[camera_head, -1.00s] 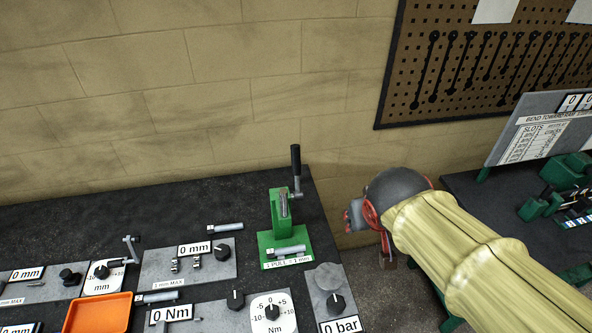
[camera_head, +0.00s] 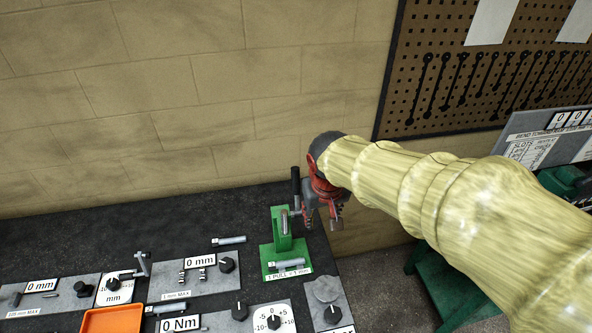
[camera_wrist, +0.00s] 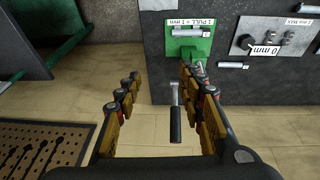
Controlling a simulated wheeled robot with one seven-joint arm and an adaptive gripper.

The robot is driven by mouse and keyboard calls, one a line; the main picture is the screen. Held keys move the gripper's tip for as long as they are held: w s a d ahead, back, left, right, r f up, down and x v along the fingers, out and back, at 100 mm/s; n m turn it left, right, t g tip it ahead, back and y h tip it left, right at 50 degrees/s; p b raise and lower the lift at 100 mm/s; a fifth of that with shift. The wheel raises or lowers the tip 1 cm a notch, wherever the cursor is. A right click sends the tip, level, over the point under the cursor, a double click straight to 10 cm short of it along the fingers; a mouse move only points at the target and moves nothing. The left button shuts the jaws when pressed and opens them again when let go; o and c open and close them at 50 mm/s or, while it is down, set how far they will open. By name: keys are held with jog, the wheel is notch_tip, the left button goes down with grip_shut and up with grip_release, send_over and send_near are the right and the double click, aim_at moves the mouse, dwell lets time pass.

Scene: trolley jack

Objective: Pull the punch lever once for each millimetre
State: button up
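The green punch (camera_head: 283,243) stands on the dark bench with a "1 PULL = 1 mm" label at its front edge. Its lever, with a black grip (camera_head: 296,185), stands upright on its right side. A silver pin (camera_head: 288,264) lies across the punch base. My gripper (camera_head: 322,222) hangs fingers-down just right of the lever. In the wrist view the fingers are spread, and the black grip (camera_wrist: 176,125) shows in the gap, nearer the right finger. I cannot tell whether it touches. The punch body (camera_wrist: 190,45) is partly hidden by that finger.
Left of the punch are gauge plates with knobs reading 0 mm (camera_head: 201,261) and 0 Nm (camera_head: 180,324), a loose pin (camera_head: 229,240) and an orange tray (camera_head: 112,320). The wall is close behind. A second bench with a slotted board (camera_head: 545,140) stands right.

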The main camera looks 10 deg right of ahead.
jog(key=m+t+p, duration=0.1)
jog(key=m+p, duration=0.1)
jog(key=p, duration=0.4)
send_over(296, 179)
jog(key=s, duration=0.2)
jog(key=shift+a+r+h, duration=0.1)
jog(key=shift+a+h, duration=0.2)
jog(key=shift+a, duration=0.05)
jog(key=shift+w, duration=0.1)
jog(key=p+x, duration=0.1)
jog(key=x, duration=0.6)
jog(key=shift+w+f, duration=0.1)
jog(key=shift+f, duration=0.2)
jog(key=shift+c, duration=1.3)
grip_shut()
